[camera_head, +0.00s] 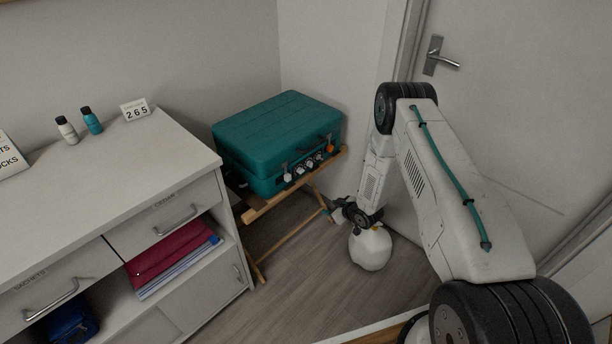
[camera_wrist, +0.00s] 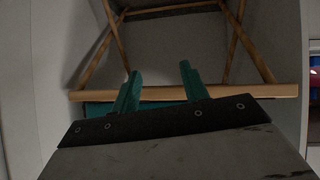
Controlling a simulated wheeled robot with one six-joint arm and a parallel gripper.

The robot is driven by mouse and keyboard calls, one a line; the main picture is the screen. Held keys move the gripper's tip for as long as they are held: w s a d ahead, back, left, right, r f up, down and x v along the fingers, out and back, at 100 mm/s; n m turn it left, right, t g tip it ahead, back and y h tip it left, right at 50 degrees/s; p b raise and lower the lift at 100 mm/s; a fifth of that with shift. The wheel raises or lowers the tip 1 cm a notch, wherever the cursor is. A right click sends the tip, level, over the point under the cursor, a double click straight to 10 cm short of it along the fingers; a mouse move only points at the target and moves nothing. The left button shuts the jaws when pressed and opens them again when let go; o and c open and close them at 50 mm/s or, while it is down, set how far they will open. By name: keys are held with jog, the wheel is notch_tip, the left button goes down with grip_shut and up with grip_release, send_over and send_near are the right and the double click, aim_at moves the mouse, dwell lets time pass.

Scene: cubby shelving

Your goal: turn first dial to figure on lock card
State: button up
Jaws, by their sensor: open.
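The teal case (camera_head: 275,130) lies closed on a folding wooden stand (camera_head: 262,207). Several small dials (camera_head: 298,170) sit in a row along its front face, between dark latches; their figures are too small to read. My gripper (camera_head: 333,213) is low in front of the stand, below and apart from the dials. In the wrist view, its two teal fingers (camera_wrist: 160,82) are spread and empty near the stand's wooden rail (camera_wrist: 230,91). The dials do not show clearly there.
The cabinet (camera_head: 110,185) with drawers and an open shelf of folders stands left of the case. Two small bottles (camera_head: 80,124) stand on it. The wall is behind the case and a door (camera_head: 510,100) is at right. Floor before the stand is clear.

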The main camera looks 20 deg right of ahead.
jog(key=w+a+r+n+t+y, duration=0.2)
jog(key=w+a+r+t+y, duration=0.1)
jog(key=w+r+t, duration=0.15)
jog(key=t+y, duration=0.1)
jog(key=y, duration=0.1)
send_near(301, 171)
jog(key=x, duration=0.7)
jog(key=shift+w+f+n, duration=0.2)
jog(key=shift+n, duration=0.1)
grip_shut()
